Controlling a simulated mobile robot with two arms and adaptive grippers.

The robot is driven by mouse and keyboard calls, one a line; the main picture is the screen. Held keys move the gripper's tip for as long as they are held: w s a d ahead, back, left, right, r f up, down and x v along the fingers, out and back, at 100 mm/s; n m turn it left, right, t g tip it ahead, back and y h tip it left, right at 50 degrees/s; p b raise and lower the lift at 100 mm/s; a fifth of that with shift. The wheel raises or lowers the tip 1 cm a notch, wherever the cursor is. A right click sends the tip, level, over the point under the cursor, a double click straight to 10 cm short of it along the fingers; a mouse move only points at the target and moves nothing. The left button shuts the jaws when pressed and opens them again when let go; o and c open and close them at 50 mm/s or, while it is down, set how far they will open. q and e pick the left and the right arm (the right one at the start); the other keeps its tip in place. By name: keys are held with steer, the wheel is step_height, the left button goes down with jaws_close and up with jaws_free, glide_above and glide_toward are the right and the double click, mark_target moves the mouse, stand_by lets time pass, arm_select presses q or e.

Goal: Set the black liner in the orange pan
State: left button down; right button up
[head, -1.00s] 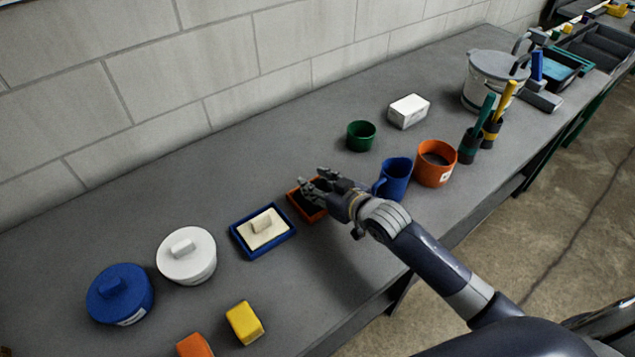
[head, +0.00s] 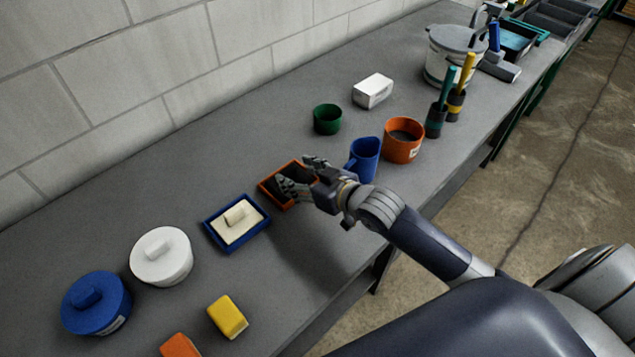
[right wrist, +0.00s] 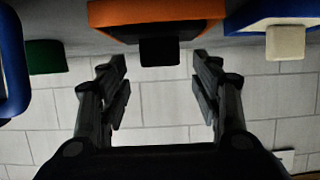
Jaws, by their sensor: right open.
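The orange pan (head: 264,187) sits on the bench beside the blue tray, partly hidden by my right gripper. The black liner (right wrist: 160,51) lies in the pan; its blocky knob shows in the right wrist view, under the orange pan wall (right wrist: 157,13). I cannot tell whether the liner sits fully flat. My right gripper (head: 302,177) is open at the pan's right side. In the right wrist view its two fingers (right wrist: 157,75) stand wide apart, with the knob beyond the gap between their tips and no finger touching it. My left gripper is out of view.
A blue tray (head: 214,235) with a cream knobbed block is left of the pan. A blue mug (head: 365,160) stands close to my right wrist. An orange pot (head: 402,146) and green cup (head: 327,119) are behind. White and blue lidded pots and yellow and orange blocks are left.

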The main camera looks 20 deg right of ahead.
steer(key=v, duration=0.7)
steer(key=shift+b, duration=0.35)
steer(key=shift+s+r, duration=0.1)
steer(key=shift+s, duration=0.05)
